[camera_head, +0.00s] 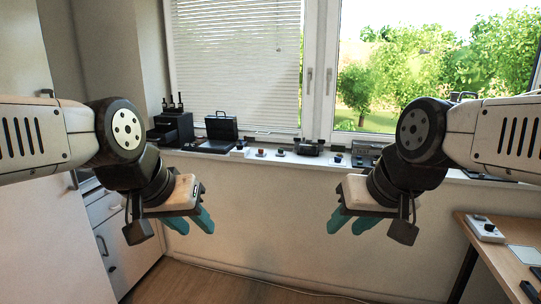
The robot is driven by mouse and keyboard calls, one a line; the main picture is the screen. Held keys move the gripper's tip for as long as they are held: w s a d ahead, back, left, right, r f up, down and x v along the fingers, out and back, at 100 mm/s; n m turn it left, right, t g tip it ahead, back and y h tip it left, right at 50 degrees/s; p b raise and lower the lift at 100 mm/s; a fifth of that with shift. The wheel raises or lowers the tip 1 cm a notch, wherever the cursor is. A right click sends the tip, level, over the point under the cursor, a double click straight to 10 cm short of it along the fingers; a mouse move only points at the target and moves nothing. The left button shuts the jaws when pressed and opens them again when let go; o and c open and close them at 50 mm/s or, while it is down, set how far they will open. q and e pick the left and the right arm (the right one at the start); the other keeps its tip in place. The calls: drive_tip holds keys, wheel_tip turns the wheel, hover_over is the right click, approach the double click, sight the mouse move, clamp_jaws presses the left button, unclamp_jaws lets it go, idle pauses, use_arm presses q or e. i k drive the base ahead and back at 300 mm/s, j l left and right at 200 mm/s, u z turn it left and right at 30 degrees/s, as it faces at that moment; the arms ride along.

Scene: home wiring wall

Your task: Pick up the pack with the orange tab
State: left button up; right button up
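I cannot clearly make out a pack with an orange tab in this view. A small item with an orange-yellow top (261,152) stands on the windowsill, but it is too small to identify. My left gripper (192,222) hangs in front of the wall below the sill, its teal fingers apart and nothing between them. My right gripper (350,224) hangs at about the same height to the right, also with its fingers apart and empty. Neither gripper touches anything.
The windowsill (310,162) holds an open black case (221,128), a dark drawer box (173,130) and several small devices. A wooden table (495,254) at the right bears a white device (485,230) and a flat pale panel (526,255).

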sight(260, 153)
drive_tip(key=i+j, duration=0.2)
drive_tip(key=i, duration=0.3)
drive_tip(key=i+j, duration=0.2)
drive_tip(key=i, duration=0.25)
drive_tip(key=i+j, duration=0.2)
drive_tip(key=i, duration=0.3)
drive_tip(key=i+j, duration=0.25)
drive_tip(key=i, duration=0.25)
drive_tip(key=i+j, duration=0.2)
drive_tip(key=i, duration=0.25)
